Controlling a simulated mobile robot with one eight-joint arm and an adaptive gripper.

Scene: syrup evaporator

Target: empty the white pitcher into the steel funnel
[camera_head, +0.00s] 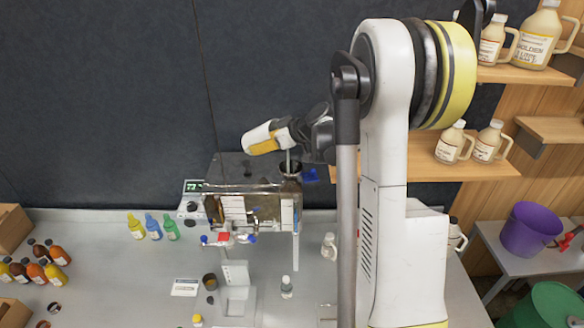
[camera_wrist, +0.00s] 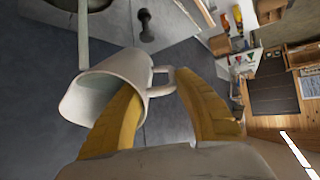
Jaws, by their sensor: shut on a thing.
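The white pitcher (camera_head: 258,133) is up in the air above the back of the evaporator and lies tilted well over. In the wrist view the pitcher (camera_wrist: 112,85) has its wide mouth toward the left, and its handle lies between the yellow fingers. My gripper (camera_wrist: 165,110) is shut on the pitcher; its yellow finger also shows in the head view (camera_head: 263,147). The steel funnel (camera_head: 291,168) appears as a dark round bowl below and right of the pitcher. A thin pale upright strip stands above it; I cannot tell what it is. The pitcher's contents are not visible.
The evaporator (camera_head: 250,210) stands on the grey bench below the pitcher. Several coloured bottles (camera_head: 153,227) stand left of it. Wooden shelves with jugs (camera_head: 452,142) are at the right. A dark wall is behind, with open air left of the pitcher.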

